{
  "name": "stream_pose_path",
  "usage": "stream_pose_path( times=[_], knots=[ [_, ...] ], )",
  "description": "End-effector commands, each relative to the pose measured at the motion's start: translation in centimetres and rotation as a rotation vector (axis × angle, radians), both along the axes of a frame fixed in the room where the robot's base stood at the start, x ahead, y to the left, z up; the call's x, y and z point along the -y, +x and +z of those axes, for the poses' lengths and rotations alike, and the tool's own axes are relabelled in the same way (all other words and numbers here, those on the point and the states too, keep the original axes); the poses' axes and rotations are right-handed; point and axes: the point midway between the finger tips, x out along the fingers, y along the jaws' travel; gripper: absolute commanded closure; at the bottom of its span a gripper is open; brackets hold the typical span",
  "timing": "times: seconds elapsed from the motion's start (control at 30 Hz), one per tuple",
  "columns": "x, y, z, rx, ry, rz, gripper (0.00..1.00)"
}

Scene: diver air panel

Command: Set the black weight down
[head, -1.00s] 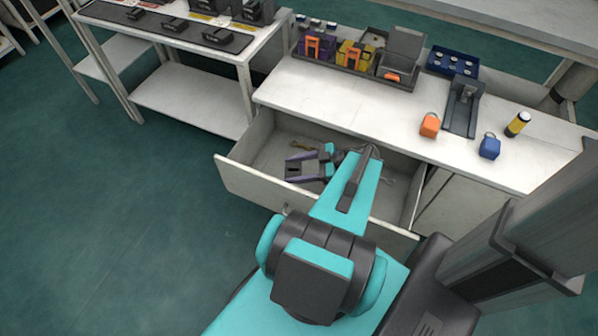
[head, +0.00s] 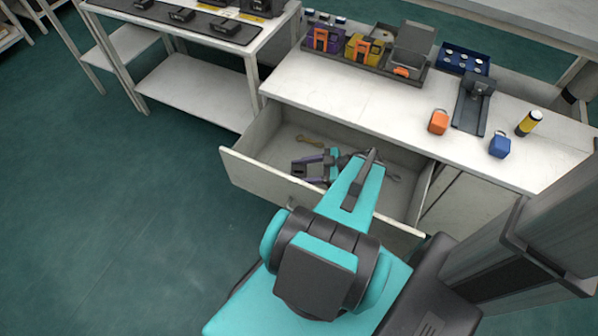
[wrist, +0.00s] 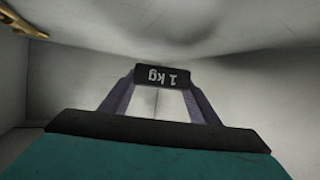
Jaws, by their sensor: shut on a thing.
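The black weight (wrist: 163,76), a small dark block marked "1 kg", shows upside down in the wrist view. It sits between the fingertips of my gripper (wrist: 160,84), which is shut on it. In the head view my gripper (head: 306,169) is over or inside the open drawer (head: 262,174) under the white bench, close to its front wall. The weight is hard to make out there. I cannot tell whether the weight touches the drawer floor.
A brass-coloured tool (head: 311,140) lies in the drawer behind my gripper. The bench top (head: 345,90) holds an orange padlock-like block (head: 438,122), a blue one (head: 499,145), a yellow-black cylinder (head: 529,122) and a grey tray (head: 405,78). A white shelf unit (head: 200,95) stands left.

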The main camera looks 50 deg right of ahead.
Motion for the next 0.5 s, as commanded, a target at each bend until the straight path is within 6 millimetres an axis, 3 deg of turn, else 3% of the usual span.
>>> stream_pose_path(
  times=[0.3,0.5],
  knots=[
    [0.1,0.0,-2.9,0.003,0.002,-0.001,1.00],
    [0.0,0.0,-3.2,0.003,0.002,-0.001,1.00]
  ],
)
